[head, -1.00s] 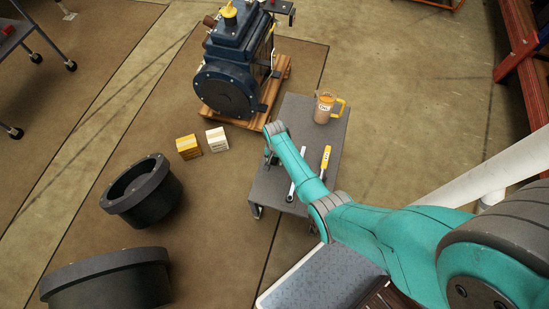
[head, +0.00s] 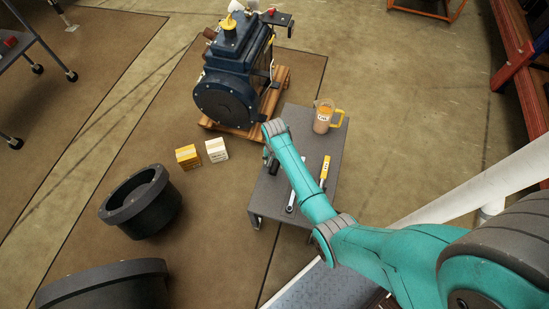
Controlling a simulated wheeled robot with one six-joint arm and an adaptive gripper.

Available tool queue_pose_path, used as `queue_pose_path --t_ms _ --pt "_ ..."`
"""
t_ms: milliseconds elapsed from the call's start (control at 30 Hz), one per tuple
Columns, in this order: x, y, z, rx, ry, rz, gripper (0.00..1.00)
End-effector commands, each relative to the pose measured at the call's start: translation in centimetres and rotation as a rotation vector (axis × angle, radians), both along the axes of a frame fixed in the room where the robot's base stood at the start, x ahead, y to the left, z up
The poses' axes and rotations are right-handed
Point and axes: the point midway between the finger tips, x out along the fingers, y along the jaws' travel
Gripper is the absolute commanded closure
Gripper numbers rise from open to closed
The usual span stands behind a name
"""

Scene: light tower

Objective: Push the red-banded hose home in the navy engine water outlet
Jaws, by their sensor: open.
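The navy engine (head: 232,72) stands on a wooden pallet at the top centre of the head view, with a yellow cap on top. A small reddish-brown stub (head: 210,33) sticks out at its upper left. I cannot tell whether that is the hose or part of the outlet. My gripper (head: 267,155) is small and dark, mostly hidden under the end of my teal arm, over the left edge of a grey cart. It looks open. A dark cylindrical shape beside it cannot be made out clearly. No red-banded hose can be clearly identified.
The grey cart (head: 310,160) holds a mug (head: 323,117), a yellow-handled tool (head: 325,170) and a metal tool (head: 291,200). Two small boxes (head: 188,157) lie on the floor left of it. Large black round parts (head: 120,210) stand at lower left. Floor right of the engine is clear.

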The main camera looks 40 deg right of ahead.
Motion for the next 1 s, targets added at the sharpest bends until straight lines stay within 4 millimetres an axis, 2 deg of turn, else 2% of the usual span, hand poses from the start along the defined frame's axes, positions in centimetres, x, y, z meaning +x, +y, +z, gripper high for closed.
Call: queue_pose_path --t_ms 100,267,500,633,767,1000 --pt "-0.1 0.0 1.6 0.000 0.000 0.000 0.44" --pt "-0.1 0.0 2.7 0.000 0.001 0.000 0.44" --pt "-0.1 0.1 2.9 0.000 0.001 0.000 0.44" --pt "-0.9 0.6 2.2 -0.006 -0.017 0.017 0.44" --pt "-3.1 2.0 0.6 -0.024 -0.076 0.069 0.44" --pt "-8.7 5.3 -1.3 -0.085 -0.245 0.203 0.44"
